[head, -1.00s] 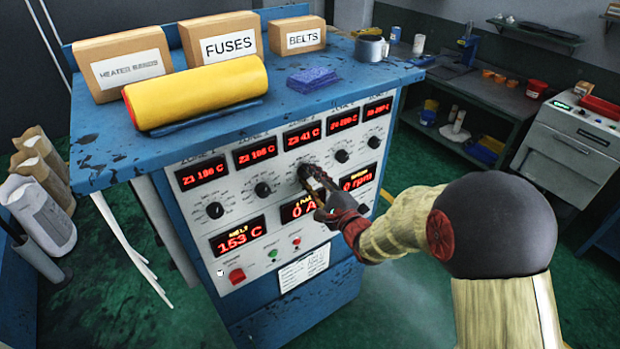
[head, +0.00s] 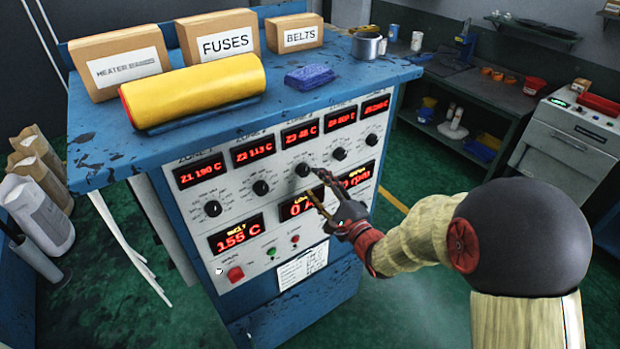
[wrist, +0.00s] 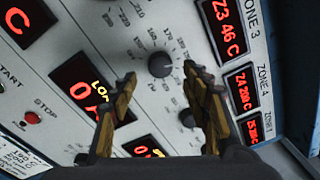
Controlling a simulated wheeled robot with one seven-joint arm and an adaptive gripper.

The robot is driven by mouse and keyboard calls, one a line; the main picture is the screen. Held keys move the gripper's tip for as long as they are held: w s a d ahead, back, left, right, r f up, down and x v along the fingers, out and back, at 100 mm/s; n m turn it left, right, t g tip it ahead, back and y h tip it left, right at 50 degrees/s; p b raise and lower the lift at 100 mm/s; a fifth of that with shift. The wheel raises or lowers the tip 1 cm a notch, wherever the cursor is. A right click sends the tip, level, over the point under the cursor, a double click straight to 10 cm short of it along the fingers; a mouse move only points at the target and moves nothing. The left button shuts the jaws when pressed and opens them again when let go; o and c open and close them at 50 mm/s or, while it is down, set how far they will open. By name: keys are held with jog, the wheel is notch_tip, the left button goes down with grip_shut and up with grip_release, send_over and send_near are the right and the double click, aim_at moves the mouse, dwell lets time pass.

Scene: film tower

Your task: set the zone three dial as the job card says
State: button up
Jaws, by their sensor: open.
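The zone three dial (head: 302,170) is a black knob on the white panel, under the zone 3 display (head: 300,133). In the wrist view the dial (wrist: 160,64) shows just beyond and between my fingertips, with a printed scale around it. My gripper (head: 315,186) is open and empty, a little off the panel, below and right of the dial. Its pointer setting is too small to read.
Neighbouring dials (head: 261,187) and (head: 339,153) sit close on both sides. A red switch (head: 235,274) and small green and red buttons are below. The blue cabinet top (head: 330,105) overhangs the panel and holds boxes, a yellow roll and a mug. Air right of the cabinet is free.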

jog(key=v, duration=0.7)
jog(key=shift+s, duration=0.1)
